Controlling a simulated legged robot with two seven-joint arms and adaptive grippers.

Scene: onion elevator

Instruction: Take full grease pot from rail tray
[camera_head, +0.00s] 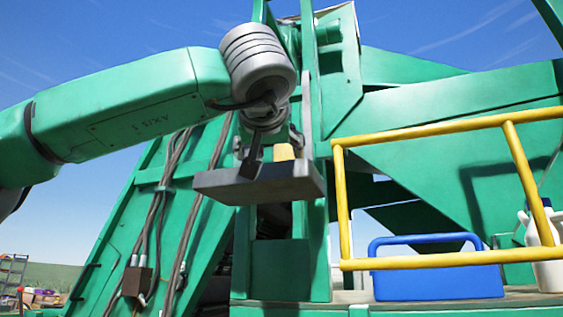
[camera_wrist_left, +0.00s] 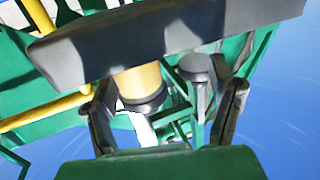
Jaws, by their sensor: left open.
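The rail tray (camera_head: 255,187) is a dark grey shelf in front of the green frame in the head view; its underside and front edge show. A tan pot (camera_head: 284,152) stands on it, its lower part hidden by the tray edge. In the left wrist view the tray (camera_wrist_left: 110,45) crosses the top; the tan pot (camera_wrist_left: 138,82) with a dark end and a grey cylinder (camera_wrist_left: 196,68) show beside each other. My left gripper (camera_head: 270,150) is open above the tray, close to the pot. Its fingers (camera_wrist_left: 166,108) appear on either side of both items. Contact cannot be told.
A yellow railing (camera_head: 430,263) stands at the right. Behind it are a blue toolbox (camera_head: 437,282) and a white jug (camera_head: 545,255) on a platform. Green machine beams rise close behind the tray. Cables (camera_head: 160,205) run down the left beam. Open sky lies left.

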